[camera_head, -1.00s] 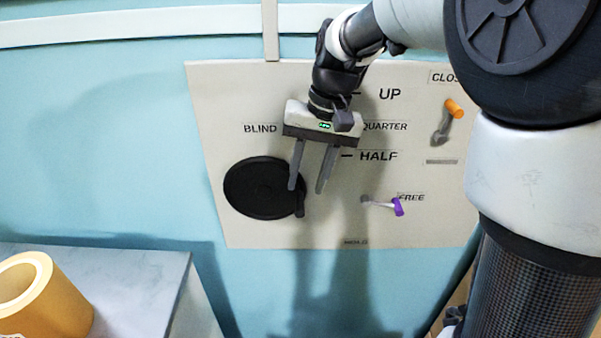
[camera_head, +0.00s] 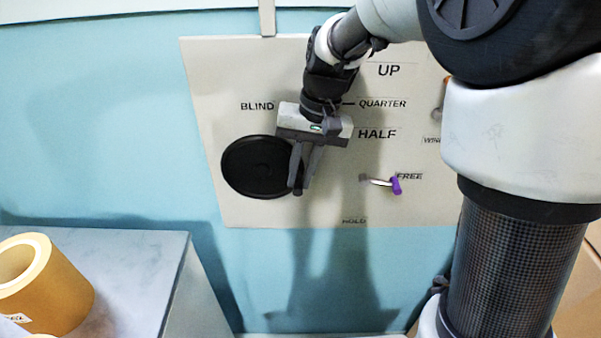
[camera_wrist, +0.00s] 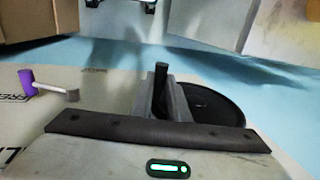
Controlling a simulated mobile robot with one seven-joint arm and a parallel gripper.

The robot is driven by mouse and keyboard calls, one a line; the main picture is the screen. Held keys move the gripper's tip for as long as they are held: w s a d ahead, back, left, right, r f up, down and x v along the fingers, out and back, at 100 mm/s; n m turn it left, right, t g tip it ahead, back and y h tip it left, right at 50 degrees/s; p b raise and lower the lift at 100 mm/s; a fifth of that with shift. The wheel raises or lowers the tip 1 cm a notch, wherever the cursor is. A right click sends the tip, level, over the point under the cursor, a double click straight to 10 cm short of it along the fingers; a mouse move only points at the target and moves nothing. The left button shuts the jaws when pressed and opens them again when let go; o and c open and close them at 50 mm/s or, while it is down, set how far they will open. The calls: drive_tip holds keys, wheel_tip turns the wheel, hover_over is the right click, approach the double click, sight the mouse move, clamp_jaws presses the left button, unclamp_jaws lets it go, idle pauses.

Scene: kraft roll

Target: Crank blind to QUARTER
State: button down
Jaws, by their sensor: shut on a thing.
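The blind crank is a black round disc (camera_head: 252,167) at the lower left of a pale panel (camera_head: 215,95), below the word BLIND (camera_head: 257,106). A dark upright crank grip (camera_wrist: 160,88) stands at the disc's edge in the wrist view. My gripper (camera_head: 301,178) is at the disc's right edge, its fingers pointing down and shut on this grip. The QUARTER label (camera_head: 382,104) is right of my wrist, between UP (camera_head: 389,70) and HALF (camera_head: 377,134). My arm hides part of the scale, and I see no blind position marker.
A purple-tipped lever (camera_head: 396,185) sits on the panel by FREE, right of my gripper; it also shows in the wrist view (camera_wrist: 27,82). A tan roll (camera_head: 50,285) stands on a grey counter (camera_head: 135,275) at lower left.

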wheel_tip(320, 180, down, 9)
drive_tip(key=a+y+b, duration=0.1)
drive_tip(key=y+b, duration=1.1)
drive_tip(key=b, duration=0.8)
drive_tip(key=shift+a+t, duration=0.3)
drive_tip(key=shift+a, duration=0.1)
drive_tip(key=c, duration=1.7)
unclamp_jaws()
drive_tip(key=shift+a, duration=0.1)
drive_tip(key=shift+p+v, duration=0.5)
drive_tip(key=shift+v, duration=3.35)
